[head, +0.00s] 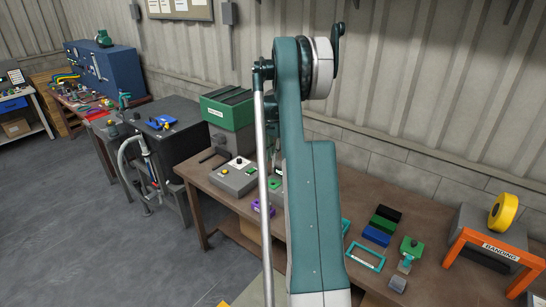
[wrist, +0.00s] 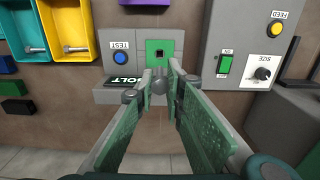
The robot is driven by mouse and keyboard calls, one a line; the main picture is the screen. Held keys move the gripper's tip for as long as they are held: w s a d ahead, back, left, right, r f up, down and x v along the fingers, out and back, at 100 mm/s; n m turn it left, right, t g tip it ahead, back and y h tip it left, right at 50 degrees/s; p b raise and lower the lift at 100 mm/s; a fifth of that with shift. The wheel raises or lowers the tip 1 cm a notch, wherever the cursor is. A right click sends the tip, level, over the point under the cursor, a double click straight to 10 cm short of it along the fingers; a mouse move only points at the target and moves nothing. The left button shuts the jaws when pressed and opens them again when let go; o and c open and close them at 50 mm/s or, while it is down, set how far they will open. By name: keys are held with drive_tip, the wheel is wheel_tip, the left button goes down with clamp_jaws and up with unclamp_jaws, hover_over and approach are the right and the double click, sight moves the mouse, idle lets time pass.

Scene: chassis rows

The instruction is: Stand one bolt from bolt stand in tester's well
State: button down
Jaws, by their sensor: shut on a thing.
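In the wrist view the tester (wrist: 139,43) is a grey box with a blue TEST button and a green plate. A small dark square well (wrist: 160,52) opens in that plate. In the head view my arm hides the gripper.
A grey control box (wrist: 243,55) with a yellow FEED button, green switch and SIZE knob stands right of the tester. Yellow (wrist: 62,30) and teal (wrist: 30,38) bins are at left. In the head view, an orange BANDING frame (head: 490,247) stands at the bench's right.

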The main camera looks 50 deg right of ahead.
sight(273, 163)
drive_tip(key=shift+f+b, duration=0.4)
drive_tip(key=shift+f, duration=1.75)
drive_tip(key=shift+f+b, duration=1.9)
drive_tip(key=shift+f, duration=1)
drive_tip(key=shift+f+b, duration=1.75)
drive_tip(key=shift+f, duration=0.45)
drive_tip(key=c, duration=2.3)
unclamp_jaws()
drive_tip(key=shift+r, duration=0.15)
wheel_tip(273, 163, up, 12)
drive_tip(key=shift+f, duration=0.1)
